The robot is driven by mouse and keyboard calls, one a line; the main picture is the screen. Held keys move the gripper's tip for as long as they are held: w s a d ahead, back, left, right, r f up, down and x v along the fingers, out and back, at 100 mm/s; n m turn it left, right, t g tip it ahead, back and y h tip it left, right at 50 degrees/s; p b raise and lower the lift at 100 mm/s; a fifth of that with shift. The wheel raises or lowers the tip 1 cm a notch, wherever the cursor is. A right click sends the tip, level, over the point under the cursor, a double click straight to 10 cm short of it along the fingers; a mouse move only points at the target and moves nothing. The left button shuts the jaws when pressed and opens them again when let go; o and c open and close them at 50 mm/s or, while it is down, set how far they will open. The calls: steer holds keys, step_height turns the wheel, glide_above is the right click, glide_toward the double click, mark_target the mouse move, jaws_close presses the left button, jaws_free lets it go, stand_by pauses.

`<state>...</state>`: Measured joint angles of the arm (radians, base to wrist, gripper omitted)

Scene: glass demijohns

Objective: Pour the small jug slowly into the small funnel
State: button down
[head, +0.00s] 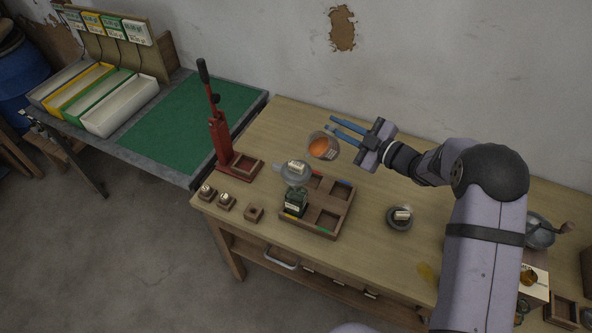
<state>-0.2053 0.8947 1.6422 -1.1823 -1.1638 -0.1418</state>
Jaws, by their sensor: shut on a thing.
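My gripper (329,124) has blue fingers and reaches in from the right above the bench. It is shut on the small jug (322,147), a clear vessel with orange liquid inside and a pale label on its side. The jug is in the air, up and right of the small funnel (294,173); it looks tilted, but I cannot tell how far. The funnel is pale and bears a label. It sits on top of a dark green demijohn (297,201) in the front left part of a wooden tray (325,235). No stream of liquid is visible between jug and funnel.
A red lever press (219,135) stands left of the tray. Small wooden blocks (254,214) lie at the front left edge. A round dark dish (399,218) with a labelled piece is right of the tray. A green mat (185,120) and coloured bins (120,107) are farther left.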

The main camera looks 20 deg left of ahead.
mark_target(328, 129)
steer(key=shift+s+a+r+n, duration=0.15)
steer(key=shift+r+n, duration=0.15)
steer(key=shift+r, duration=0.05)
steer(key=shift+s+r, duration=0.15)
steer(key=shift+a, duration=0.1)
steer(key=shift+s+a+n, duration=0.2)
steer(key=shift+s+n, duration=0.2)
steer(key=shift+n, duration=0.5)
stand_by(1.0)
steer(key=shift+s+a+r+n+t+h, duration=0.2)
steer(key=shift+s+r+n, duration=0.2)
steer(key=shift+r+n, duration=0.1)
steer(key=shift+s+a+r+n+t+h, duration=0.15)
steer(key=shift+s+r+n+t+h, duration=0.05)
steer(key=shift+s+r+n, duration=0.25)
stand_by(2.0)
